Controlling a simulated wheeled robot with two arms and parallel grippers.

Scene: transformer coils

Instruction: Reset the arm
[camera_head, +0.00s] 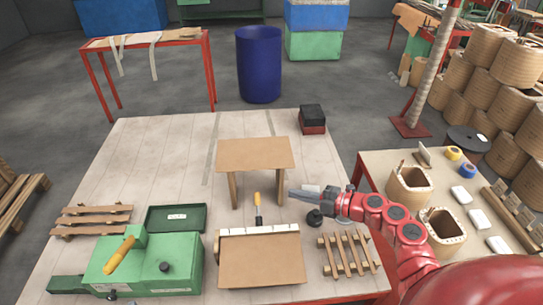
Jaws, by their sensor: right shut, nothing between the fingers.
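My right arm (405,230), red with dark joint caps, reaches in from the lower right over the right edge of the worktable. Its grey gripper (292,192) points left, shut and empty. The fingertips show just right of a small brown stand (255,153) with two legs; I cannot tell whether they touch it. My left gripper is not in view.
The pale worktable (140,150) holds a green machine (145,265), a brown board (260,260), a yellow-handled screwdriver (257,200), wooden slats (345,255) and a black-and-red box (312,118). A side table (385,160) holds coils (410,188). The worktable's back left is clear.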

